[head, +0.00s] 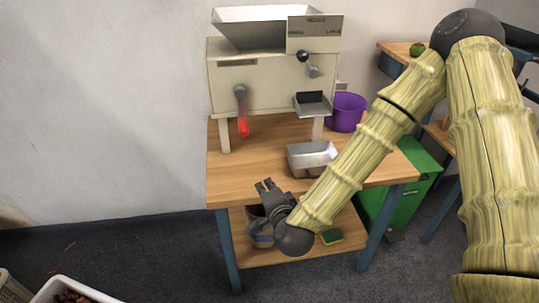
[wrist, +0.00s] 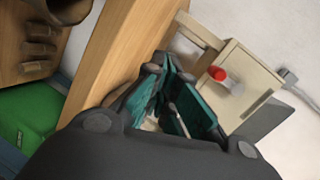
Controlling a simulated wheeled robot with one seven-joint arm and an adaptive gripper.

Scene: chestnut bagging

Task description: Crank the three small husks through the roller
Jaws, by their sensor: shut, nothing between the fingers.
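The roller machine (head: 265,75) is a cream box on legs on the wooden table, with an open metal hopper (head: 262,25) on top. Its crank hangs down on the left of the front and ends in a red handle (head: 243,127). The red handle also shows in the wrist view (wrist: 217,73), beyond my fingers. My gripper (head: 264,185) is shut and empty at the table's front edge, below and apart from the handle. It fills the lower middle of the wrist view (wrist: 170,105). I cannot make out any small husks; the hopper's inside is hidden.
A black-knobbed lever (head: 303,57) sits under the sign. A metal tray (head: 312,152) stands below the chute (head: 312,108). A purple bucket (head: 346,112) is at the back right, a green bin (head: 410,180) beside the table. The tabletop (head: 228,180) left of the tray is clear.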

